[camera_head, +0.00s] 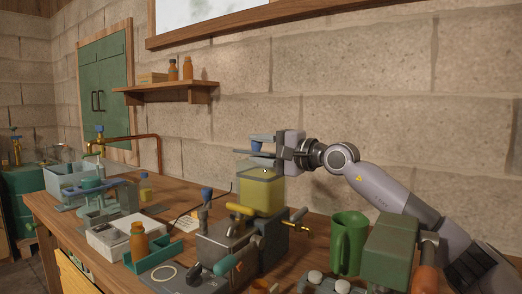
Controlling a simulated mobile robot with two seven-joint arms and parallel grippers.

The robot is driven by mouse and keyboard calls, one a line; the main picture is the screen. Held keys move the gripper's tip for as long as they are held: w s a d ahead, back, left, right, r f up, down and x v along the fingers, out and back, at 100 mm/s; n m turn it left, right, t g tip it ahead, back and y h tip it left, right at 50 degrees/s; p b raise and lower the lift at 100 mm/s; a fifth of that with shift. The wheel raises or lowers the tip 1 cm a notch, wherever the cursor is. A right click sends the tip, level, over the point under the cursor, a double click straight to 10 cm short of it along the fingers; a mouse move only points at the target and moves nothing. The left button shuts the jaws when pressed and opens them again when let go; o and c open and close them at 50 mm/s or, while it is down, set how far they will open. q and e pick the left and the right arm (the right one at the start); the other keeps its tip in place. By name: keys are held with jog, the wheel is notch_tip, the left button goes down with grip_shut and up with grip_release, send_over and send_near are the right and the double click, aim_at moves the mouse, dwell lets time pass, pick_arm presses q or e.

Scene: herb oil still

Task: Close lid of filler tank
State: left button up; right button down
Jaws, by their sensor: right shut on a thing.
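The filler tank (262,196) is a box-shaped, see-through tank with yellow-green liquid, standing on a grey machine on the bench. A greyish rim or lid edge (260,173) shows at its top; I cannot tell whether the lid lies flat there. My right gripper (262,145) is just above the tank, its arm reaching in from the right. It is shut on a small blue piece (257,146); whether this is part of the lid I cannot tell. My left gripper is not in view.
A green mug (347,243) and a green box-shaped device (389,252) stand right of the machine. An amber bottle (139,242) and a white box (110,236) are on the left of the wooden bench (52,214). A wall shelf (170,88) holds bottles.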

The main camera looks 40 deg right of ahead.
jog(key=shift+d, duration=0.15)
jog(key=c, duration=0.8)
grip_release()
jog(key=shift+c, duration=0.2)
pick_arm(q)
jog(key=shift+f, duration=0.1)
pick_arm(e)
jog(key=shift+f, duration=0.15)
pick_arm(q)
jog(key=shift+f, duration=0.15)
pick_arm(e)
jog(key=shift+f, duration=0.15)
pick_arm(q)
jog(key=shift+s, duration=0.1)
